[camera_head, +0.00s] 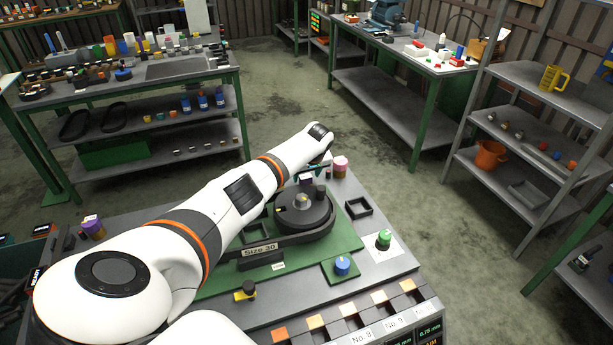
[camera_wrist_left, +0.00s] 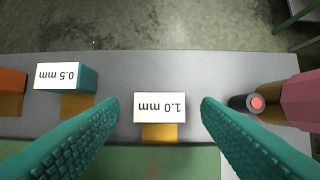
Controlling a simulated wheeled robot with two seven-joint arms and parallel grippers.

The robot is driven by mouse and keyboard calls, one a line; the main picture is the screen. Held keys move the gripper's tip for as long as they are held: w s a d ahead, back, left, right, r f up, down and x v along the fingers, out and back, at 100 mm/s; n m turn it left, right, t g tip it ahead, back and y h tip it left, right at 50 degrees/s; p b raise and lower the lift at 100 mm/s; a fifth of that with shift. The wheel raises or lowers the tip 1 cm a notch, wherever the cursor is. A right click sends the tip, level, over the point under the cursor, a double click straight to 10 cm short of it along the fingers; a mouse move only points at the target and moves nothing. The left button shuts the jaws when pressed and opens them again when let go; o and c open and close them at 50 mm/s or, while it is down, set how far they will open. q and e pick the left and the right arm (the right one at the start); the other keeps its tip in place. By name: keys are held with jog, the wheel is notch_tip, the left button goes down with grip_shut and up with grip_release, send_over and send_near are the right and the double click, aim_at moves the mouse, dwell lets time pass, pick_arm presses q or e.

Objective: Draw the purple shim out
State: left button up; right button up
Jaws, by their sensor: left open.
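A small dark purple piece (camera_head: 306,179), which looks like the purple shim, shows at the far edge of my workbench, just below the left gripper (camera_head: 319,168). In the left wrist view, the left gripper (camera_wrist_left: 160,108) is open. Its teal fingers lie to either side of a piece with a white "1.0 mm" label (camera_wrist_left: 160,107), with gaps on both sides. The label hides that piece's colour, so I cannot confirm it is purple. My right gripper is not in view.
A teal "0.5 mm" piece (camera_wrist_left: 88,77) stands left of the labelled one. A dark cylinder with a red tip (camera_wrist_left: 251,103) and a pink piece (camera_wrist_left: 302,101) stand close to the right finger. A round black fixture (camera_head: 303,213) sits on the green mat nearby.

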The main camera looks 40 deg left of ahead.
pick_arm(q)
jog(key=shift+a+f, duration=0.15)
jog(key=shift+f, duration=0.4)
jog(key=shift+w+a+f, duration=0.1)
jog(key=shift+w+f, duration=0.05)
jog(key=shift+f, duration=0.05)
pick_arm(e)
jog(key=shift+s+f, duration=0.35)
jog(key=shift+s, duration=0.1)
pick_arm(q)
jog(key=shift+c, duration=0.4)
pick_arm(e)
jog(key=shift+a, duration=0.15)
